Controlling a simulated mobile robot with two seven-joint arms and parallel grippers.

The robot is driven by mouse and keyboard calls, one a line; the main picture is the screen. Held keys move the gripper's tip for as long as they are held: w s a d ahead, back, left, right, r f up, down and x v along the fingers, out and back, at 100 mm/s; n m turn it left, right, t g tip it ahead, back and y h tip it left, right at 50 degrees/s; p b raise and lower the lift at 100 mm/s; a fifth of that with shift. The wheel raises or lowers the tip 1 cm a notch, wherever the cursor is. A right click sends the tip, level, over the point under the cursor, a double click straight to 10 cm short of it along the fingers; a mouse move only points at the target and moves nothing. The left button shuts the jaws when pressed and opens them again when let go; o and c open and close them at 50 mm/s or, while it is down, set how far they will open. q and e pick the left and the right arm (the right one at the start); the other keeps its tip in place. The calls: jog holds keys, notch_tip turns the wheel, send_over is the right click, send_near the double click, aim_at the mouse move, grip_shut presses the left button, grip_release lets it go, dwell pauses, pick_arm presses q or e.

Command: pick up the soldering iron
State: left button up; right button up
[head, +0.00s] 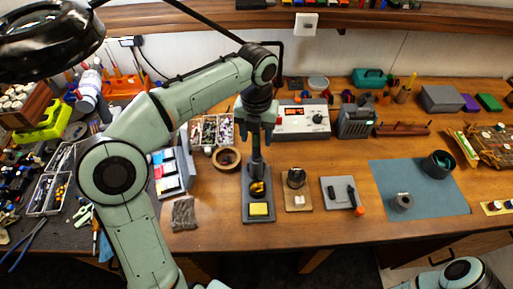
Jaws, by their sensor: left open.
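The soldering iron (257,147) appears as a dark upright handle in a grey stand (258,208) with a brass-coloured coil and a yellow sponge (259,209). My left gripper (256,131) points down from above, with its fingers apart on either side of the handle's upper end. I cannot tell whether the fingers touch it. The iron's tip is hidden in the stand. Part of my right arm shows at the bottom right, but its gripper is out of view.
A soldering station (302,121) stands behind the stand, and a tape roll (226,158) lies to its left. A small wooden base (297,200) and a grey plate (343,195) sit to its right. A blue mat (420,202) lies farther right. The bench front between has bare wood.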

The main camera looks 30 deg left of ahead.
pick_arm(q)
jog(key=shift+f, duration=0.85)
grip_shut()
pick_arm(e)
jog(key=shift+s+f, duration=0.2)
jog(key=shift+f, duration=0.05)
pick_arm(q)
jog(key=shift+r, duration=0.15)
